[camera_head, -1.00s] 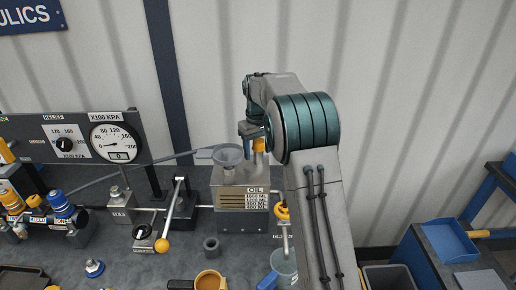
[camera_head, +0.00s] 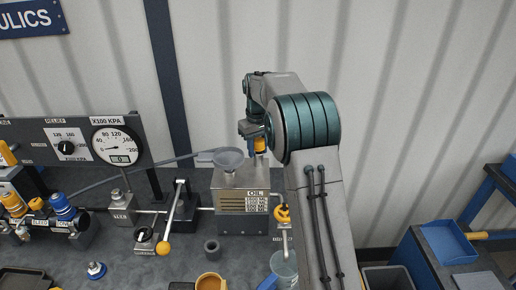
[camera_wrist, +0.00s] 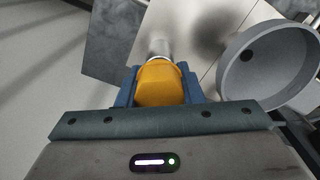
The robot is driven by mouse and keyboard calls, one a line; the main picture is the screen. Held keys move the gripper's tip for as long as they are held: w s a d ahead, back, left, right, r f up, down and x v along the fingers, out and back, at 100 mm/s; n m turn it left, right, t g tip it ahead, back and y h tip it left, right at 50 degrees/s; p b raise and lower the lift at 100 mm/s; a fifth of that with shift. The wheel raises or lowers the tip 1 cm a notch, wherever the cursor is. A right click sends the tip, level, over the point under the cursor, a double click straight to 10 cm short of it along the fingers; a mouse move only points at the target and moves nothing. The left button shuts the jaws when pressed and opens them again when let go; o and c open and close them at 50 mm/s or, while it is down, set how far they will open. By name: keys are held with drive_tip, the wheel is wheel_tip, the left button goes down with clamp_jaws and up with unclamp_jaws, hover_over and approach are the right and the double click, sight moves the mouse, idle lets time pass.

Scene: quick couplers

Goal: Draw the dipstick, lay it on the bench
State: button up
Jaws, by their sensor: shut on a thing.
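My gripper (camera_wrist: 160,95) is shut on the yellow dipstick knob (camera_wrist: 160,84), with one blue finger on each side of it. In the head view the yellow knob (camera_head: 260,145) shows just below my gripper (camera_head: 256,135), at the top right of the metal oil tank (camera_head: 240,180). A short pale stem or collar (camera_wrist: 159,48) shows beyond the knob in the wrist view. I cannot tell how much of the dipstick is inside the tank. The bench (camera_head: 190,262) is dark grey.
A grey funnel (camera_wrist: 268,65) stands close beside the knob on the tank, also in the head view (camera_head: 229,159).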

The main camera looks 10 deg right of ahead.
sight(257, 139)
drive_tip(key=shift+r+p, duration=1.05)
drive_tip(key=shift+r, duration=1.3)
drive_tip(key=shift+r, duration=2)
